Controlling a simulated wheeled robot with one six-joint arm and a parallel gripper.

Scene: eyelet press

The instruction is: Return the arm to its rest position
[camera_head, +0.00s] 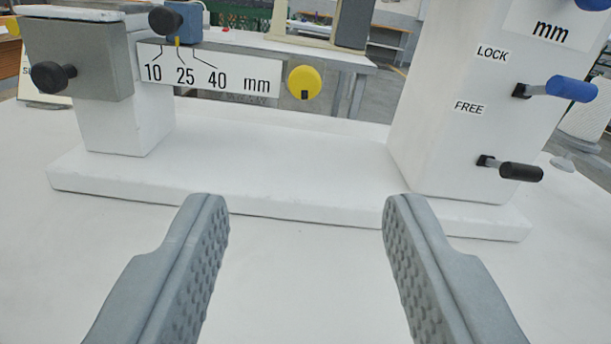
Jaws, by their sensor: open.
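My gripper (306,207) is open and empty, its two grey textured fingers wide apart at the bottom of the head camera view. It is over the white table (300,290), in front of the white base (270,180) of the press. Nothing is between the fingers. The rest of the arm is out of view.
A white column (430,110) on the right bears a blue lever (572,88) by LOCK and a black lever (520,171) by FREE. On the left are a grey block (80,55), a 10-25-40 mm scale (215,75) and a yellow knob (304,82). The table front is clear.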

